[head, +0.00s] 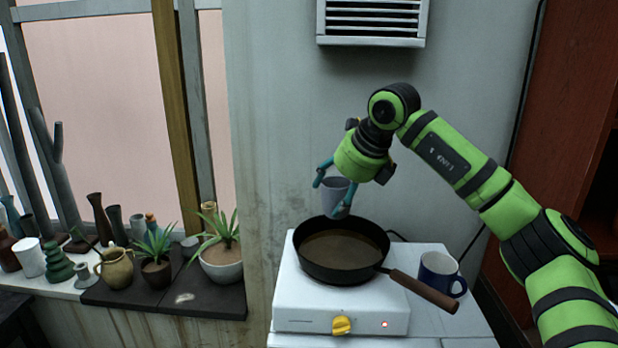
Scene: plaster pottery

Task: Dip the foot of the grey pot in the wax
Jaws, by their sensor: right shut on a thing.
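The grey pot (335,190) is held upright by my right gripper (334,192), whose blue-green fingers are shut on it from both sides. The pot is above the back part of a black pan (304,262). The pan holds brown wax (340,248) and stands on a white hot plate. I cannot tell exactly how far the pot's foot is from the wax; it appears just above the pan's far rim. My left gripper is not in view.
The hot plate (300,305) has a yellow knob (342,325) and a lit red light. The pan's wooden handle (424,290) points front right, beside a blue and white mug (437,277). Vases and potted plants (220,262) line the sill at left. A vent (372,20) is on the wall above.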

